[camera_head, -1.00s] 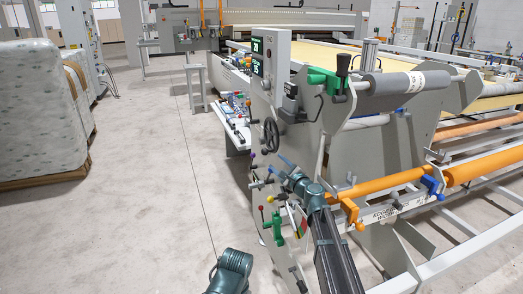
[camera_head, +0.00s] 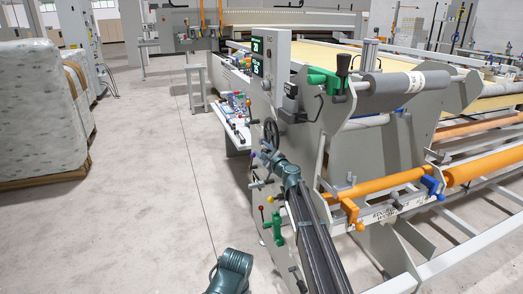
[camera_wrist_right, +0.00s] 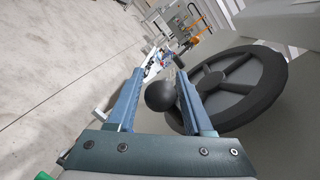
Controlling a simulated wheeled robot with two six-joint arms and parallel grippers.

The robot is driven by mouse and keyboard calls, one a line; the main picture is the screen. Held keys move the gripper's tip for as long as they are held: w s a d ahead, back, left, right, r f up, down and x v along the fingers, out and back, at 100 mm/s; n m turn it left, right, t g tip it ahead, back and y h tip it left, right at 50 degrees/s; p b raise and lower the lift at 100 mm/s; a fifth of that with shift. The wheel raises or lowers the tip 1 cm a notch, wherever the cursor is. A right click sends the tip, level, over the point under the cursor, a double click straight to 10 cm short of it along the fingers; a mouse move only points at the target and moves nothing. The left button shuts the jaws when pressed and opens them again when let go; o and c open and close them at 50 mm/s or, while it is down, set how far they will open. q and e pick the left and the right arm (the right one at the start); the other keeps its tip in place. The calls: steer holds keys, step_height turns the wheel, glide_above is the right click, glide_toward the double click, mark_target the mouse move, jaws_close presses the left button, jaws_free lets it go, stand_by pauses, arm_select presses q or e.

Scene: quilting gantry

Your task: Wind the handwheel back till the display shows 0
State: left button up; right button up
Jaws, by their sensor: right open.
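The handwheel (camera_head: 271,133) is a dark spoked wheel on the side of the grey machine frame. It fills the right of the right wrist view (camera_wrist_right: 268,80). Its round black knob (camera_wrist_right: 160,96) lies between the two blue fingers of my right gripper (camera_wrist_right: 160,76), which are open around it with no clear grip. In the head view my right gripper (camera_head: 263,155) is just below the wheel. The display (camera_head: 257,55) sits above the wheel, with green digits in two rows; the upper seems to read 20, the lower about 35. My left gripper is out of view.
Below the wheel, small coloured levers and a green fitting (camera_head: 277,228) stick out from the frame. An orange roller (camera_head: 385,184) and rails run to the right. Wrapped stacks (camera_head: 42,105) stand at the left. The floor (camera_head: 145,200) between is clear.

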steer(key=shift+w+a, duration=0.15)
steer(key=shift+w, duration=0.25)
jaws_close()
steer(key=shift+s, duration=0.1)
stand_by(1.1)
